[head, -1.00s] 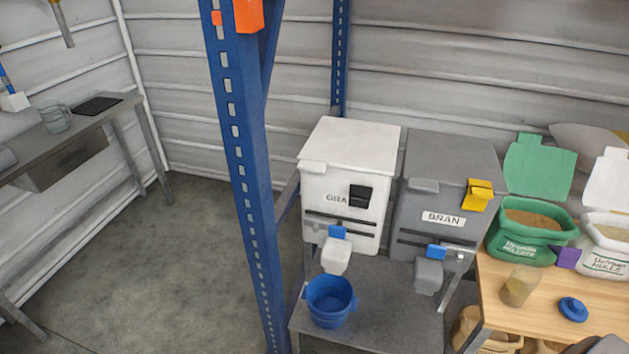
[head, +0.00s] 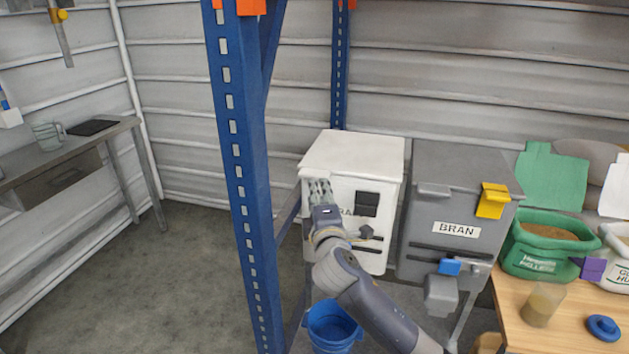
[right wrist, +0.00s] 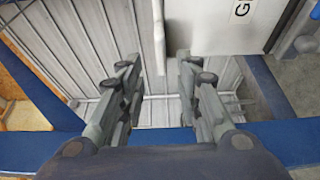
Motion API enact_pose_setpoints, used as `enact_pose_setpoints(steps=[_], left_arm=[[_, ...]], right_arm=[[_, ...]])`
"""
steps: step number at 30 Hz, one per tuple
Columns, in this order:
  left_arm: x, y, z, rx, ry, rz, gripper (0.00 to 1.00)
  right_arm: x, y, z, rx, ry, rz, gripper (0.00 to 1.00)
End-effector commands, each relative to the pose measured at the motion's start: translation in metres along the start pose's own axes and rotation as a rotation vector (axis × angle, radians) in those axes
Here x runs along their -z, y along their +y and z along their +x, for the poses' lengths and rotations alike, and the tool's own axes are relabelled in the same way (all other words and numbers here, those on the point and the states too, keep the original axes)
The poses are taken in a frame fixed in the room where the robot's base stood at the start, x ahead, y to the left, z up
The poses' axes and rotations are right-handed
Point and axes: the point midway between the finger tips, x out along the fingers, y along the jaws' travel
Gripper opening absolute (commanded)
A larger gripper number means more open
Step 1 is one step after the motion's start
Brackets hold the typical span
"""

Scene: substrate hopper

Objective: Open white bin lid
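The white bin (head: 383,225) stands left of the grey bin, and its white lid (head: 355,152) looks shut. My right gripper (head: 318,184) is at the bin's upper left front, by the lid's front lip, and covers part of the label. In the right wrist view my right gripper (right wrist: 158,65) has its fingers apart with nothing between them. The white bin (right wrist: 215,25) shows there beyond the fingertips, with part of its label. Whether a finger touches the lip is unclear. My left gripper is not in view.
A blue rack post (head: 243,190) stands just left of the white bin. A blue bucket (head: 333,325) is below my right arm. The grey BRAN bin (head: 440,262) is close on the right. A wooden table (head: 520,325) with open sacks is further right.

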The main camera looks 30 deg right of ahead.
Motion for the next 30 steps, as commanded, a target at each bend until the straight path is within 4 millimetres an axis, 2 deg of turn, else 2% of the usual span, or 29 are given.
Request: enact_pose_setpoints(steps=[6,12,18,27,28,30], left_arm=[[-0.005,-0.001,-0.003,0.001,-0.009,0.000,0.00],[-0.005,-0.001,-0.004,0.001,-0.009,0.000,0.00],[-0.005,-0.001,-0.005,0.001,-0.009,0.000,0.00],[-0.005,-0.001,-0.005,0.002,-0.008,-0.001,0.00],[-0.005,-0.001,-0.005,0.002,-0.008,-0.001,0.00],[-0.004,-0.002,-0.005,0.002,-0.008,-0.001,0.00]], right_arm=[[0.000,0.001,0.042,0.000,-0.001,0.001,0.32],[0.000,0.000,0.070,0.001,0.000,0.002,0.32],[0.000,-0.001,0.082,0.002,0.001,0.001,0.32],[0.000,-0.001,0.084,0.002,0.002,0.001,0.32],[0.000,-0.001,0.084,0.002,0.002,0.002,0.27],[0.000,-0.001,0.084,0.002,0.002,0.002,0.11]])
